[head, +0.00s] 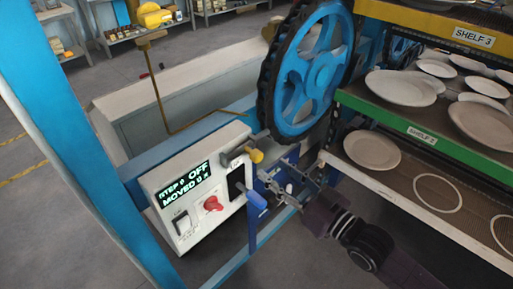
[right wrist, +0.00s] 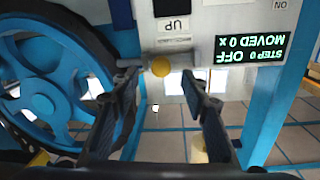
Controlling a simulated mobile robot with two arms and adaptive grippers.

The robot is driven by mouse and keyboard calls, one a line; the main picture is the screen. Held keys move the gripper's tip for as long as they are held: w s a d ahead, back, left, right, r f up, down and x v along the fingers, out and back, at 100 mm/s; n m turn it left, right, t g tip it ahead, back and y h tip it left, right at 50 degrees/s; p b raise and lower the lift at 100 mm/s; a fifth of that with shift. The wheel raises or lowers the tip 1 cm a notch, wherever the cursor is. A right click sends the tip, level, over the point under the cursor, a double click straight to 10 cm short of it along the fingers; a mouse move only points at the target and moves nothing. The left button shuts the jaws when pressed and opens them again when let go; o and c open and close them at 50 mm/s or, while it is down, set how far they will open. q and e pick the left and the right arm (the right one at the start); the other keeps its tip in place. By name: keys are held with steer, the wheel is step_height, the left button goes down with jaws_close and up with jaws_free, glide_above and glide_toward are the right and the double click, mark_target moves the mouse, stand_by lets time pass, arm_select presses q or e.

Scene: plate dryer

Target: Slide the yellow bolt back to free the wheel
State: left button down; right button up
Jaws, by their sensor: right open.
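The yellow bolt (head: 257,156) is a small yellow knob on a grey barrel, at the upper right of the white control box, close to the wheel's lower rim. It also shows in the right wrist view (right wrist: 161,67), which is upside down. The blue wheel (head: 318,72) with a dark toothed rim stands upright above and right of the bolt; it fills the left of the right wrist view (right wrist: 40,95). My right gripper (head: 276,180) is open and empty, just below and right of the bolt. Its fingers (right wrist: 155,90) point toward the knob, one on either side in the picture. My left gripper is out of view.
Racks of white plates (head: 372,149) stand on the right. A blue post rises at left.

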mark_target(260, 159)
steer(key=shift+w+a+r, duration=0.1)
steer(key=shift+a+r, duration=0.15)
steer(key=shift+r, duration=0.05)
steer(key=p+x, duration=0.2)
steer(key=x, duration=0.5)
steer(key=shift+w+f, duration=0.15)
steer(key=shift+c, duration=0.6)
jaws_close()
